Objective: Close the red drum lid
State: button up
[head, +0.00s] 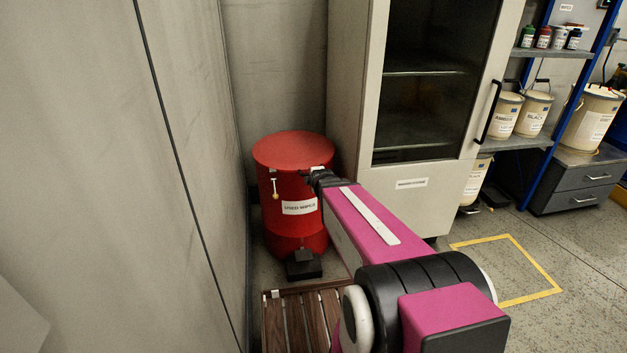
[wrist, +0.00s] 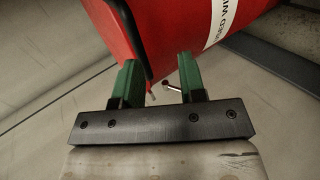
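The red drum (head: 290,228) stands in the corner, with a white label on its front. Its round red lid (head: 292,149) lies flat across the top in the head view; I cannot tell whether it is fully seated. A small latch piece (head: 275,187) hangs at the drum's front. My gripper (head: 318,174) is at the drum's right upper side, near the rim. In the wrist view, its two green fingers (wrist: 158,85) are apart with nothing held. The left finger overlaps the lid's dark edge (wrist: 129,42); contact is unclear. A small rod with a round end (wrist: 170,86) shows between the fingers.
A grey wall panel (head: 175,180) stands close on the left. A tall cabinet (head: 420,120) stands right of the drum. A black pedal (head: 304,266) is at the drum's foot, with a wooden slatted pallet (head: 285,320) in front. Open floor lies to the right.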

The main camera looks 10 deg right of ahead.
jog(key=v, duration=0.7)
jog(key=shift+r, duration=0.1)
jog(key=s+f+m+g, duration=0.4)
jog(key=s+m, duration=0.3)
jog(key=m, duration=0.2)
jog(key=s+f+m+g, duration=0.4)
jog(key=s+m+g, duration=0.3)
jog(key=m, duration=0.2)
jog(key=shift+s+d+f, duration=0.15)
jog(key=shift+s+f, duration=0.05)
jog(key=shift+f, duration=0.15)
